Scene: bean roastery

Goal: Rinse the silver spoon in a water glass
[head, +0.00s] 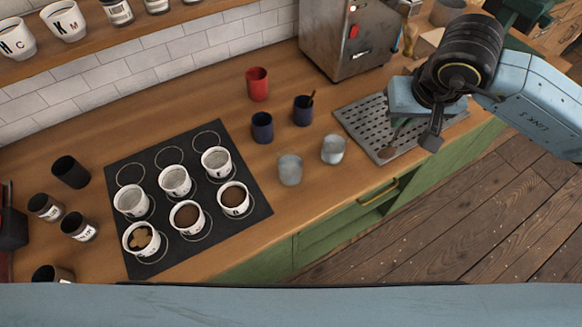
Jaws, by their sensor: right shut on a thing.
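My right gripper (412,124) is over the perforated metal drip tray (360,122) at the right of the counter. It is shut on a spoon (388,152), whose bowl hangs down over the tray's front part. The handle is mostly hidden by the gripper, and I cannot tell whether the bowl touches the tray. Two clear glasses stand left of the tray: a nearer one (290,169) and one closer to the tray (333,149). Both are upright and apart from the spoon. My left gripper is not in view.
A black mat (255,203) holds several white cupping bowls (175,181). A red cup (257,84) and two dark blue cups (262,127) stand behind the glasses, one with a utensil in it. A metal machine (345,40) stands behind the tray. Dark jars (70,172) stand at left.

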